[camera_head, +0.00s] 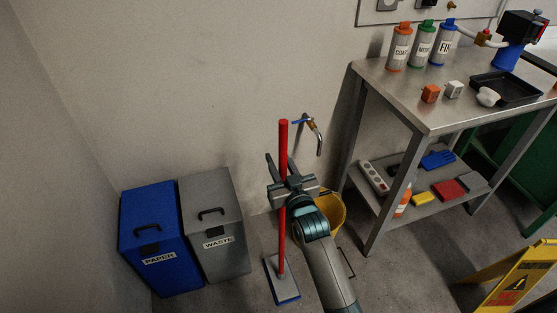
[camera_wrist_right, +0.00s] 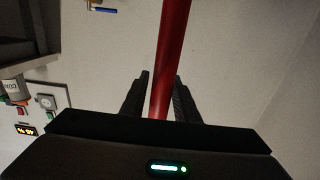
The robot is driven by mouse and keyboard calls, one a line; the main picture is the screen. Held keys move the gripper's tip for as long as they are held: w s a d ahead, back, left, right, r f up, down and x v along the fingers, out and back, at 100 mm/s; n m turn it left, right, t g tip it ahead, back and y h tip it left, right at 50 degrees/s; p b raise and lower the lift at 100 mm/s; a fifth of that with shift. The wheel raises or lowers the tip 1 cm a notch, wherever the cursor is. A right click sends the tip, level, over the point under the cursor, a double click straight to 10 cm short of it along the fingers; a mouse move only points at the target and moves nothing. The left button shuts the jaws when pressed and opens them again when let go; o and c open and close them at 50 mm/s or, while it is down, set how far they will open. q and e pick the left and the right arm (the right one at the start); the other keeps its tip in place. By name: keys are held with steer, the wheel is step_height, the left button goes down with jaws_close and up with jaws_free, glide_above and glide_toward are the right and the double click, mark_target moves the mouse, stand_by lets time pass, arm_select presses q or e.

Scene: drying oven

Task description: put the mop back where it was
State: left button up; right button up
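The mop (camera_head: 283,220) has a long red handle and a flat grey-blue head (camera_head: 282,280). It stands nearly upright, with its head at the floor to the right of the bins. My right gripper (camera_head: 284,165) is around the upper part of the handle, below its top end. In the right wrist view the red handle (camera_wrist_right: 172,45) runs between the two dark fingers of the gripper (camera_wrist_right: 161,95), which look closed against it. My left gripper is not in view.
A blue paper bin (camera_head: 150,215) and grey waste bin (camera_head: 222,250) stand left. A yellow bucket (camera_head: 332,207) is partly hidden behind my arm, below a wall tap (camera_head: 317,138). A metal table (camera_head: 420,100) with bottles and a yellow floor sign (camera_head: 515,277) are right.

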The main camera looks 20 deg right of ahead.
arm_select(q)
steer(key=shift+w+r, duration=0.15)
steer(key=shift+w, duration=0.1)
arm_select(e)
steer(key=shift+o, duration=0.2)
steer(key=shift+r, duration=0.15)
steer(key=shift+s, duration=0.6)
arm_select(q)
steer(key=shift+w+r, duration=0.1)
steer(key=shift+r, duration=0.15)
arm_select(e)
steer(key=s, duration=1)
steer(key=shift+s+d, duration=0.2)
steer(key=shift+s, duration=0.2)
